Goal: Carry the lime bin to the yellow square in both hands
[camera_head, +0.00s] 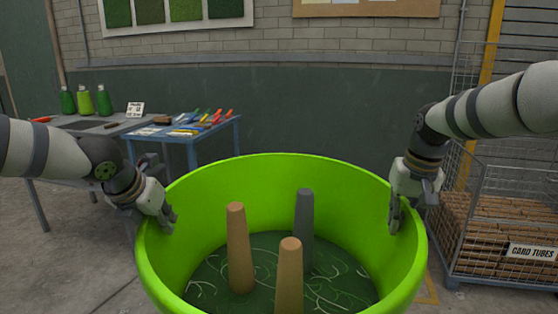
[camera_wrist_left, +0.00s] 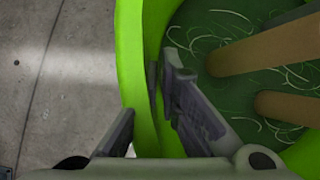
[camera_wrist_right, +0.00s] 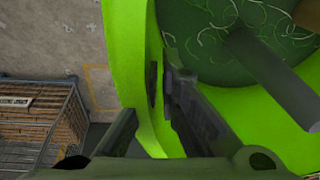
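The lime bin (camera_head: 285,165) stands large in front of me, upright, with tubes inside. My left gripper (camera_head: 168,219) is at its left rim, one finger outside and one inside the wall. The left wrist view shows the bin wall (camera_wrist_left: 132,60) between the fingers, with a narrow green strip beside the inner finger. My right gripper (camera_head: 396,215) straddles the right rim likewise; the right wrist view shows the wall (camera_wrist_right: 128,60) between its fingers. Part of a yellow floor outline (camera_wrist_right: 97,88) shows beyond the bin; the head view shows a bit at lower right (camera_head: 431,290).
Inside the bin are two tan tubes (camera_head: 240,250) and a grey one (camera_head: 304,230). A wire cage of card tubes (camera_head: 500,225) stands close on the right. A blue table (camera_head: 190,145) with tools and a grey bench (camera_head: 90,126) with green bottles stand behind left. Floor at left is clear.

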